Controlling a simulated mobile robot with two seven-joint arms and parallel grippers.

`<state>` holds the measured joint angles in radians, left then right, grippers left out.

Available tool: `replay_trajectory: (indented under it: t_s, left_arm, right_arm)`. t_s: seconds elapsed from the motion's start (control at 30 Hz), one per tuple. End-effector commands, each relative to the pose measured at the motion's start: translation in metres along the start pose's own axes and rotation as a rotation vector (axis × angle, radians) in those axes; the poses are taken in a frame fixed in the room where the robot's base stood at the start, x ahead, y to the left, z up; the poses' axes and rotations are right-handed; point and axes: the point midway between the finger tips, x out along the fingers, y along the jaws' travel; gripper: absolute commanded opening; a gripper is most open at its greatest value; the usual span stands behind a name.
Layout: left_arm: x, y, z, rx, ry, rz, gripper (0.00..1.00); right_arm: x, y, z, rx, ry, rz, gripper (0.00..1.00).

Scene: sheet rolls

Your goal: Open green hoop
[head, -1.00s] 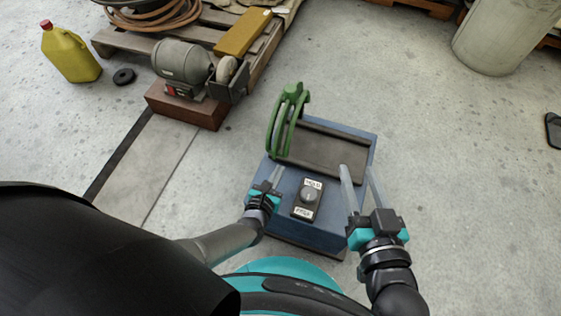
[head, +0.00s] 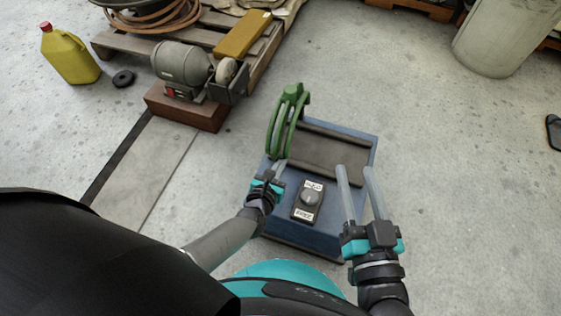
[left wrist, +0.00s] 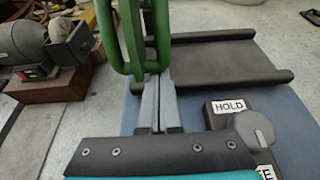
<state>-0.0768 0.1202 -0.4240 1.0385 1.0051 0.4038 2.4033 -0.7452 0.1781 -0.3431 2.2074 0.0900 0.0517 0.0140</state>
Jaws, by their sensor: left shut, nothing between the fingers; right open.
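The green hoop (head: 289,110) stands upright at the left end of a dark tray (head: 335,155) on a blue base. My left gripper (head: 280,165) is shut and empty, just in front of the hoop's lower end. In the left wrist view the closed fingertips (left wrist: 158,80) are at the bottom of the green hoop (left wrist: 137,66); I cannot tell whether they touch it. A dial box (head: 308,200) with a grey knob and white labels sits on the base; the label HOLD shows beside the knob (left wrist: 252,130). My right gripper (head: 355,172) is open and empty over the base's right side.
A bench grinder (head: 183,65) on a brown block stands at the upper left. Behind it is a wooden pallet with a coiled hose. A yellow jug (head: 70,57) is further left. A pale cylinder (head: 505,35) stands at the upper right. The floor on the right is mostly clear.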

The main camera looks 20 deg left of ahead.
Motion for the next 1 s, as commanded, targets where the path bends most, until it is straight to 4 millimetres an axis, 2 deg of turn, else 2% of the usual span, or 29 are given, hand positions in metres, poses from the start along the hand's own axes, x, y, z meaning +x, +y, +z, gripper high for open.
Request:
replay_trajectory:
  t_s: [0.67,1.0]
  left_arm:
    - [-0.002,0.001,0.005,0.0,0.001,0.001,0.0]
    - [-0.005,0.005,0.012,-0.001,0.025,0.002,0.0]
  right_arm:
    - [0.001,0.001,0.0,-0.003,-0.012,0.002,0.5]
    - [0.007,0.016,0.004,-0.045,-0.187,0.038,0.5]
